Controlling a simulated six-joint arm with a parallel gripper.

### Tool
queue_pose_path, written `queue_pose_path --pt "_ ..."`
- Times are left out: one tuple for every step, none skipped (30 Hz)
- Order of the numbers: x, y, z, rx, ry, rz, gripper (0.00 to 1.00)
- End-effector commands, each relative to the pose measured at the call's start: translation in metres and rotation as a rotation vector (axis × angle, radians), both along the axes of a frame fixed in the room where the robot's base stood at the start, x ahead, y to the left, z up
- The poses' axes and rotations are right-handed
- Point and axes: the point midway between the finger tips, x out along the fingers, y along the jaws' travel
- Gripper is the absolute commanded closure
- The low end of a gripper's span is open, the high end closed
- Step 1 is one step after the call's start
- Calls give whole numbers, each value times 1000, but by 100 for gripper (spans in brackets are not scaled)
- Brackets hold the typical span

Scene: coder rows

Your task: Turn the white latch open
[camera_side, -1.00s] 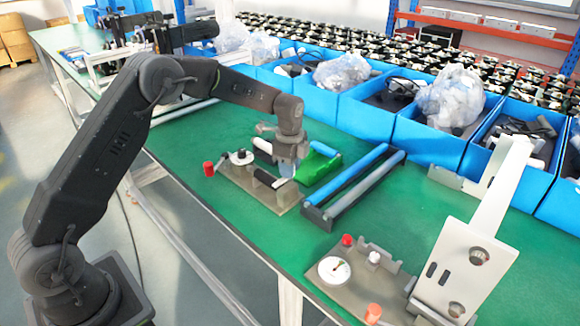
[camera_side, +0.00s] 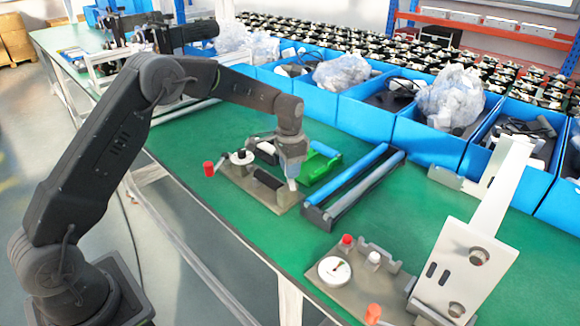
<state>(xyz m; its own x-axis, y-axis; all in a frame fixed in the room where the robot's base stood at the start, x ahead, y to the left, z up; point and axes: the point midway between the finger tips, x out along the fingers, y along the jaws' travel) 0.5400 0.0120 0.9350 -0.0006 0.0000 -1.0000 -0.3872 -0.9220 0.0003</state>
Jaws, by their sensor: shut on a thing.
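The grey fixture plate (camera_side: 232,184) lies on the green bench. My gripper (camera_side: 292,181) points down over its right end, beside a black cylinder (camera_side: 269,179). Its fingers are shut on a small pale piece (camera_side: 292,185), which looks like the white latch. The fingers hide most of it, so its exact angle cannot be told. A green part (camera_side: 318,166) lies just right of my gripper.
The plate also carries a red knob (camera_side: 208,168) and a white disc (camera_side: 242,158) with a black top. A blue roller frame (camera_side: 352,186) lies to the right. A second fixture with a gauge (camera_side: 334,270) stands in front. Blue bins (camera_side: 425,145) line the back.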

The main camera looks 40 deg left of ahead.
Motion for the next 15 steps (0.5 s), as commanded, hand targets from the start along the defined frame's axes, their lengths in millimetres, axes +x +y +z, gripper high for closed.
queue_pose_path --pt "1 0 1 -1 -2 44 95" --pt "1 0 1 -1 -3 72 95" --pt "1 0 1 -1 -3 110 95" --pt "1 0 1 -1 -3 138 95" --pt "1 0 1 -1 -3 167 95" --pt "1 0 1 -1 -3 204 95" --pt "1 0 1 -1 -3 232 95" --pt "1 0 1 -1 -3 260 95" --pt "1 0 1 -1 -3 296 95" --pt "1 0 1 -1 -3 322 95" --pt "1 0 1 -1 -3 349 95" --pt "1 0 1 -1 -3 382 95" --pt "1 0 1 -1 -3 406 95" --pt "1 0 1 -1 -3 429 95" --pt "1 0 1 -1 -3 458 95"
